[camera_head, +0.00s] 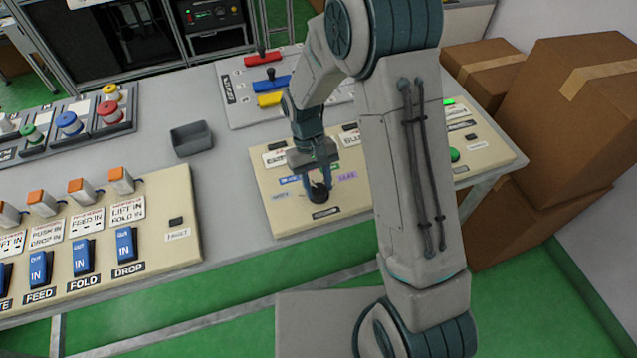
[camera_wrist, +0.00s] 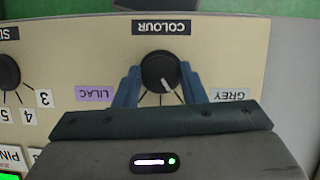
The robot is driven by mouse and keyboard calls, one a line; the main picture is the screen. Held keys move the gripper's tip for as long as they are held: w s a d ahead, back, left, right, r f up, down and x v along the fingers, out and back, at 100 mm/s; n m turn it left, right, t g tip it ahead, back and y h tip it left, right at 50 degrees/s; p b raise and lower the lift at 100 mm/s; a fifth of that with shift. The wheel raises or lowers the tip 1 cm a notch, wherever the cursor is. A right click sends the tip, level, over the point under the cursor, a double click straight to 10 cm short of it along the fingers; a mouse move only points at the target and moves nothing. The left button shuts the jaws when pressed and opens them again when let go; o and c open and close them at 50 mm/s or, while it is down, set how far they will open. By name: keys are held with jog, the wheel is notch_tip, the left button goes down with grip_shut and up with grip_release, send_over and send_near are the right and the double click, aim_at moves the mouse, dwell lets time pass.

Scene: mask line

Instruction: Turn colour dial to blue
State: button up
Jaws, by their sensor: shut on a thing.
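The colour dial (camera_wrist: 159,69) is a round black knob with a white pointer mark, under a black COLOUR plate (camera_wrist: 161,28) in the wrist view. Its mark points down and slightly right there, toward my gripper body. My gripper (camera_wrist: 161,88) is shut on the dial, with one blue finger on each side of it. A lilac label (camera_wrist: 95,93) lies left of the dial and a grey label (camera_wrist: 230,94) right. In the head view the dial (camera_head: 319,192) is at the front of the cream panel, and a blue label (camera_head: 289,180) shows beside my gripper. My gripper hides the panel below the dial in the wrist view.
Another black dial (camera_wrist: 8,72) with number labels stands at the left in the wrist view. In the head view, a grey bin (camera_head: 191,139), a panel of coloured levers (camera_head: 271,84) and a switch panel (camera_head: 150,220) surround the cream panel. Cardboard boxes (camera_head: 565,110) stand at right.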

jog(key=shift+w+n, duration=0.1)
jog(key=shift+n, duration=0.3)
jog(key=o, duration=1)
jog(key=shift+r, duration=0.1)
jog(key=b+v, duration=0.1)
jog(key=v, duration=1.2)
jog(key=shift+a+r, duration=0.3)
jog(key=shift+r, duration=0.05)
